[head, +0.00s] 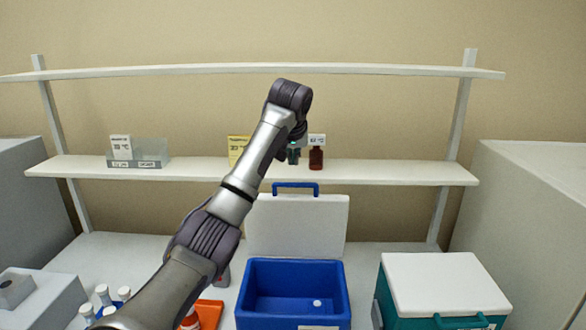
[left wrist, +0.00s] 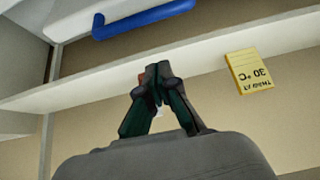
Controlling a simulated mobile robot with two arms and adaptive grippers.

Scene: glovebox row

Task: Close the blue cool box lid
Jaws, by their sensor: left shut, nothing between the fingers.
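The blue cool box (head: 292,292) stands on the bench in the head view. Its white lid (head: 310,225) is open and upright behind the box, with a blue handle (head: 296,187) at its top edge. A small white round thing lies inside the box. My left gripper (head: 293,157) is shut and empty, above and behind the lid handle in the picture, near the middle shelf. In the left wrist view the shut fingers (left wrist: 158,72) point up, and the blue handle (left wrist: 145,18) shows beyond them at the top. My right gripper is not in view.
A teal cool box (head: 440,290) with its white lid shut stands at right. The shelf (head: 400,172) holds a brown bottle (head: 316,158), a clear bin (head: 150,153) and a yellow label (left wrist: 251,71). White-capped bottles (head: 103,296) and an orange object (head: 210,314) are at lower left.

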